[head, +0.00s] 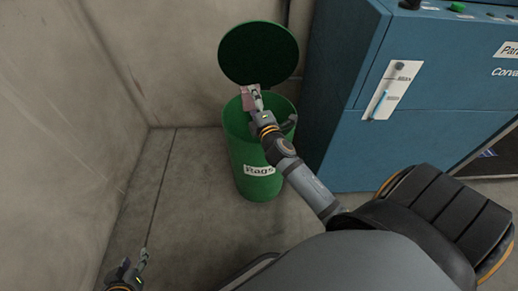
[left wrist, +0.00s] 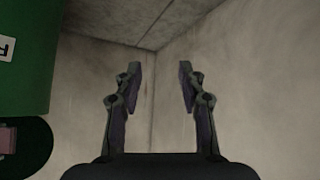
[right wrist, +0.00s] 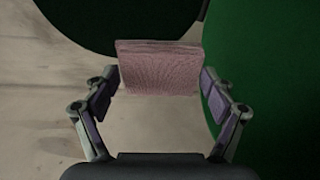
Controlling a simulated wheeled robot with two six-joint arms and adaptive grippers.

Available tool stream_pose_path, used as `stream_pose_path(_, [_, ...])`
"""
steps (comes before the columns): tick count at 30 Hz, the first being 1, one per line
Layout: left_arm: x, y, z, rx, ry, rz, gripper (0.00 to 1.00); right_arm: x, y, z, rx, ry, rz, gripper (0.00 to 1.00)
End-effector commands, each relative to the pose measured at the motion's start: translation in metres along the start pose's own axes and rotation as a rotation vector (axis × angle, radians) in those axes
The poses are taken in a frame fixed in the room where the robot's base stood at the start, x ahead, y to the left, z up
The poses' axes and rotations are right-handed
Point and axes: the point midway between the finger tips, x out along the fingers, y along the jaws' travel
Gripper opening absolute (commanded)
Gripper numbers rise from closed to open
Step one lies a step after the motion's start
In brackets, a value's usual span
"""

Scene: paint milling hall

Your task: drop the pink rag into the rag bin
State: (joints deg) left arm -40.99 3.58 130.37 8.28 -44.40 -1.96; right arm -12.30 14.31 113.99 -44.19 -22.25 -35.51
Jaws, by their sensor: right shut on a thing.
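The pink rag (head: 248,92) is held in my right gripper (head: 256,96), above the open mouth of the green rag bin (head: 258,160), toward its back edge in the head view. In the right wrist view the rag (right wrist: 158,68) spans the space between the fingers of the right gripper (right wrist: 158,88). The bin carries a "Rags" label, and its round lid (head: 258,54) stands open at the back. My left gripper (head: 143,260) is low at the left, away from the bin. Its fingers (left wrist: 159,85) are apart with nothing between them.
A blue machine cabinet (head: 345,90) stands close to the right of the bin. Bare concrete walls (head: 60,100) meet in a corner at the left. The grey floor (head: 190,200) left of the bin is clear.

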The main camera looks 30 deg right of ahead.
Motion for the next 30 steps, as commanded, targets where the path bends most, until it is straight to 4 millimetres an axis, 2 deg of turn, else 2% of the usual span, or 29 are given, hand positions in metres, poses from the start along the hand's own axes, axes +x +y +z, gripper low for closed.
stream_pose_path(1, [-0.005, 0.002, 0.021, -0.007, -0.088, 0.006, 0.40, 0.007, 0.011, 0.011, 0.001, -0.052, 0.001, 0.50])
stream_pose_path(3, [-0.010, 0.004, 0.049, -0.014, -0.195, 0.013, 0.40, 0.013, 0.018, 0.025, 0.002, -0.116, -0.001, 0.50])
stream_pose_path(6, [-0.016, 0.006, 0.075, -0.020, -0.297, 0.021, 0.40, 0.018, 0.025, 0.038, 0.004, -0.174, -0.005, 0.50])
stream_pose_path(11, [-0.020, 0.007, 0.090, -0.024, -0.353, 0.026, 0.40, 0.021, 0.029, 0.044, 0.004, -0.204, -0.007, 0.50])
stream_pose_path(17, [-0.015, 0.006, 0.082, -0.022, -0.316, 0.024, 0.40, 0.020, 0.026, 0.044, 0.003, -0.203, -0.008, 0.50])
stream_pose_path(30, [0.003, 0.001, 0.011, -0.007, -0.011, 0.005, 0.40, 0.021, 0.012, 0.043, 0.003, -0.202, -0.008, 0.50])
